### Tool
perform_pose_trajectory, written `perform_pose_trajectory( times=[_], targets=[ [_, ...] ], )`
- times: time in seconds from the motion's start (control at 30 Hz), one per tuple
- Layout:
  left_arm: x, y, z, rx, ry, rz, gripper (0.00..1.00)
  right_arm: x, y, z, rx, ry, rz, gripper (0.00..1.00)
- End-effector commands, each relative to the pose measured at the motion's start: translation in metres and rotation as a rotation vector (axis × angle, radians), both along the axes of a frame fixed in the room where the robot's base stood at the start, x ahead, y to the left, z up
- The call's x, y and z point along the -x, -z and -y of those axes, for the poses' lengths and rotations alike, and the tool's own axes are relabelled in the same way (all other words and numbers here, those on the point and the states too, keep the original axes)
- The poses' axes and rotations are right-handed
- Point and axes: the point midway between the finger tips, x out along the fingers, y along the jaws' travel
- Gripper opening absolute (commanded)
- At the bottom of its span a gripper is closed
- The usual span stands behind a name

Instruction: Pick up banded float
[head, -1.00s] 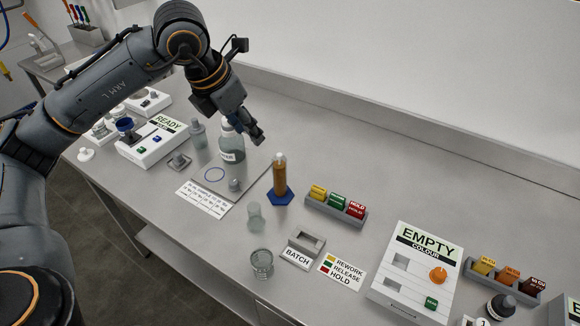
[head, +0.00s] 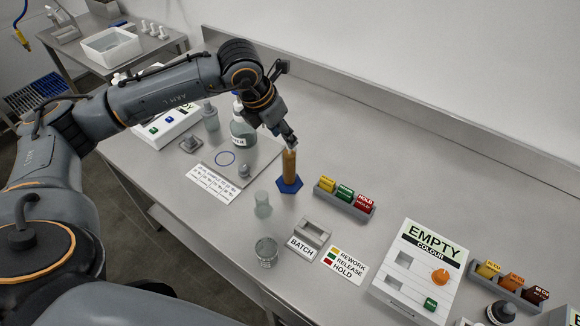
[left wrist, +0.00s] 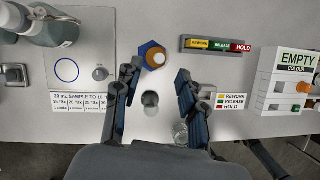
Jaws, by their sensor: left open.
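An amber-filled cylinder (head: 289,168) stands upright on a blue hexagonal base (head: 289,185) on the bench. Its pale top also shows from above in the left wrist view (left wrist: 157,58). I cannot make out a band or tell clearly whether a float is inside it. My left gripper (head: 291,142) is at the top of the cylinder in the head view and hides part of it. In the left wrist view the left gripper (left wrist: 157,70) is open, its fingers apart on either side, with the cylinder top near the gap between the tips. My right gripper is not in view.
A grey rack (head: 345,202) of coloured blocks is right of the cylinder. Clear vessels (head: 266,250) and a BATCH holder (head: 301,249) stand in front. A bottle (head: 242,135) stands close behind on the left. The EMPTY panel (head: 415,275) is farther right.

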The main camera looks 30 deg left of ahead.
Motion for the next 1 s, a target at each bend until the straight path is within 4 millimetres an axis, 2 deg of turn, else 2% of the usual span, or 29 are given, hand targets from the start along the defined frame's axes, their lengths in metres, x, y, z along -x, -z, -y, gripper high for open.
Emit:
perform_pose_trajectory(
  times=[0.03, 0.1, 0.3, 0.5, 0.53, 0.7, 0.73, 1.0],
  targets=[
    [-0.003, 0.003, 0.001, -0.001, -0.001, -0.005, 0.41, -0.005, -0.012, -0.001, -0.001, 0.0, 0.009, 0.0],
    [-0.008, 0.013, 0.002, -0.001, 0.0, -0.006, 0.41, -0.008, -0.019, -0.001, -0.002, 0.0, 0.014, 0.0],
    [-0.015, 0.033, 0.005, 0.001, -0.001, -0.001, 0.41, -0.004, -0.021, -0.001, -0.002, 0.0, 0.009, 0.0],
    [-0.015, 0.034, 0.004, 0.0, -0.001, -0.001, 0.41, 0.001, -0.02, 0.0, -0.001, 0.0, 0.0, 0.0],
    [-0.015, 0.034, 0.004, 0.0, -0.001, 0.0, 0.39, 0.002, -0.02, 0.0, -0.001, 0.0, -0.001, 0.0],
    [-0.015, 0.034, 0.004, 0.0, -0.001, 0.0, 0.04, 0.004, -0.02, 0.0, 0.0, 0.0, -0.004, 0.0],
    [-0.015, 0.034, 0.004, 0.0, -0.001, 0.0, 0.01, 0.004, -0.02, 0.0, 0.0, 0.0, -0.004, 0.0],
    [-0.015, 0.034, 0.004, 0.0, -0.001, 0.0, 0.0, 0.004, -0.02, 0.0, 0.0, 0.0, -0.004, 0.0]
  ],
)
